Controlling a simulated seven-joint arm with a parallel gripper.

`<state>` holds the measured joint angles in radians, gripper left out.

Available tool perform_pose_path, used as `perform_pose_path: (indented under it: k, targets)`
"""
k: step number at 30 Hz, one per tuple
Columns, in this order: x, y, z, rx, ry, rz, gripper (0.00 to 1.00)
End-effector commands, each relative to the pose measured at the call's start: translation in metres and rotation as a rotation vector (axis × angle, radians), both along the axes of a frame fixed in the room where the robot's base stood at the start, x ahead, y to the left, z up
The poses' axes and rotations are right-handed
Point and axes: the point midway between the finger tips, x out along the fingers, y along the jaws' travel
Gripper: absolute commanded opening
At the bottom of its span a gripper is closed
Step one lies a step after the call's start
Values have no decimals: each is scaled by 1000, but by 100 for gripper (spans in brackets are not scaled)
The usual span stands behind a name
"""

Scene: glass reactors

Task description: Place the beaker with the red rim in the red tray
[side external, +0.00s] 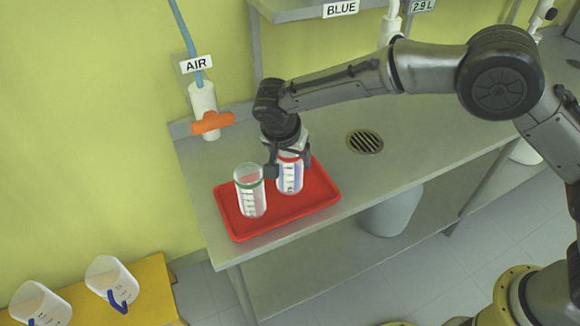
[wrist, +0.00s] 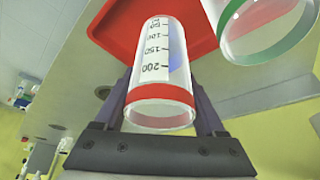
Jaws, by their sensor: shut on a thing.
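The red-rimmed beaker (side external: 289,174) is clear with printed volume marks and stands upright at the right part of the red tray (side external: 319,200). My gripper (side external: 288,158) reaches down from above and is shut around the beaker's upper part. In the wrist view the red-rimmed beaker (wrist: 160,75) sits between the two fingers of my gripper (wrist: 163,105), its rim near the palm. The red tray (wrist: 118,30) shows behind its base; I cannot tell if the base touches the tray.
A green-rimmed beaker (side external: 251,191) stands in the tray's left part, close beside my gripper. A white AIR pipe with an orange valve (side external: 211,122) is behind the tray. A drain grate (side external: 365,141) lies to the right on the grey bench (side external: 410,143), with free surface around it.

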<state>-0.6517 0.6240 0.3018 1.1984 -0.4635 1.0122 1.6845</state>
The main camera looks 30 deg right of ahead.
Motion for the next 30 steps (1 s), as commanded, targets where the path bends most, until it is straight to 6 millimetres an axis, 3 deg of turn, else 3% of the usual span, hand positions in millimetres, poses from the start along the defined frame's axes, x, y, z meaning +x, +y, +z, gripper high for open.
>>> perform_pose_path:
  k: [9, 20, 21, 25, 30]
  targets:
    - [4, 2, -34, 0, 0, 0, 0]
    - [4, 2, -38, 1, -1, 0, 0]
    - [3, 2, -39, 0, 0, 0, 74]
    - [3, 2, -39, -1, 1, 0, 97]
    - [3, 2, -39, -1, 1, 0, 100]
